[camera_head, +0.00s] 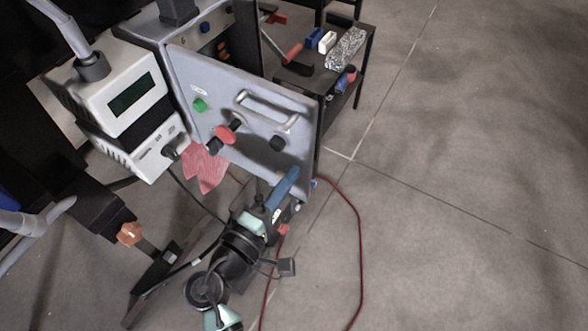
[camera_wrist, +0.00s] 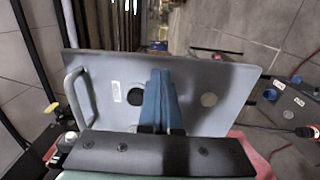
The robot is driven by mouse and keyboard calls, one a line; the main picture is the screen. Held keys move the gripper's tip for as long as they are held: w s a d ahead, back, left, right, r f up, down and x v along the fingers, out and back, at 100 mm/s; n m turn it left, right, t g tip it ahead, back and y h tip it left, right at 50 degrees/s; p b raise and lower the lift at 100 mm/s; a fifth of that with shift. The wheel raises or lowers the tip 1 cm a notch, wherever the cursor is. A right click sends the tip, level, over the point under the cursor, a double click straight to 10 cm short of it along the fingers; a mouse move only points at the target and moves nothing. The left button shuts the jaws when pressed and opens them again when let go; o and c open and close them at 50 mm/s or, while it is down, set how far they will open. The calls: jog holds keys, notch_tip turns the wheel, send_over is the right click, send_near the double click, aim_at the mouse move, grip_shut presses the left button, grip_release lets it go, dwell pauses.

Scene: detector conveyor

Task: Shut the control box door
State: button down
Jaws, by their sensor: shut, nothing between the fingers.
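The control box (camera_head: 218,22) stands at the top of the head view. Its grey door (camera_head: 180,65) stands open, swung out from the box. In the wrist view the fingers (camera_wrist: 160,74) overlap the door panel (camera_wrist: 215,78), with the handle (camera_wrist: 76,96) at left. I cannot tell whether they touch it.
A white instrument with a dark display (camera_head: 131,96) stands left of the door. A red cloth (camera_head: 205,168) hangs below. A black shelf (camera_head: 312,82) with tools stands behind the door at right. A red cable (camera_head: 358,225) lies on the floor. The floor at right is clear.

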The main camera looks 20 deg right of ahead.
jog(key=shift+x, duration=0.95)
